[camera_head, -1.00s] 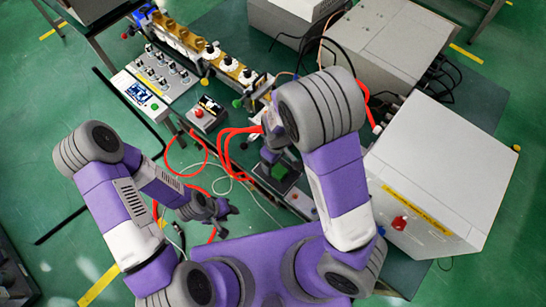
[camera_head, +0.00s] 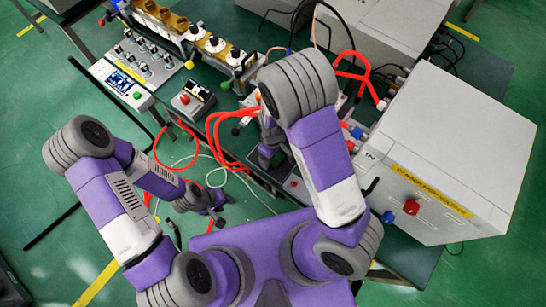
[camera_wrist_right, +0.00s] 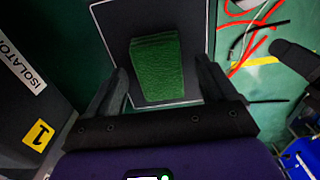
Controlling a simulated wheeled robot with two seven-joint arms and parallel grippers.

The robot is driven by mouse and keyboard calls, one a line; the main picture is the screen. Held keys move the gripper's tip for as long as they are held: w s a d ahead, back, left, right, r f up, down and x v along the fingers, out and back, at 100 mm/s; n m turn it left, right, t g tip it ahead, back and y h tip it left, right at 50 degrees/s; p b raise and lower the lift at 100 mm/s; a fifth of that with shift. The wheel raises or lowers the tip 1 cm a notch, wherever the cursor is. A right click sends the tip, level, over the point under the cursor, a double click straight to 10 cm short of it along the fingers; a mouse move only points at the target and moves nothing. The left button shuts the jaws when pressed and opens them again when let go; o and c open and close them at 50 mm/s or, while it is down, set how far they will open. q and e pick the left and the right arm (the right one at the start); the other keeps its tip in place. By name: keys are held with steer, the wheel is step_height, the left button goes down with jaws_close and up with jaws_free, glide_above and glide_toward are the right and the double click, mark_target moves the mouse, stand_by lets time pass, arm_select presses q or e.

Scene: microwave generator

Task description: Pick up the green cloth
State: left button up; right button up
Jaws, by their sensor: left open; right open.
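The green cloth (camera_wrist_right: 157,68) lies as a folded block on a dark flat plate with a light rim (camera_wrist_right: 112,45) in the right wrist view. My right gripper (camera_wrist_right: 161,72) is open, its two fingers apart on either side of the cloth in the picture; I cannot tell whether they touch it. In the head view my right gripper (camera_head: 268,150) points down at the bench edge, and the arm and gripper mostly hide the cloth. My left gripper (camera_head: 217,203) is open and empty, low on the left, away from the cloth.
A large white cabinet (camera_head: 450,145) stands right of my right arm. Red cables (camera_head: 217,130) run close left of my right gripper. A red-button box (camera_head: 193,98) and a control panel (camera_head: 130,73) sit further back. A box labelled ISOLATOR (camera_wrist_right: 25,75) is left of the cloth.

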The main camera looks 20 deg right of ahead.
steer(key=shift+f, duration=0.45)
steer(key=c, duration=1)
steer(key=shift+r, duration=0.1)
steer(key=shift+c, duration=0.2)
step_height(320, 180, up, 10)
steer(key=p, duration=0.3)
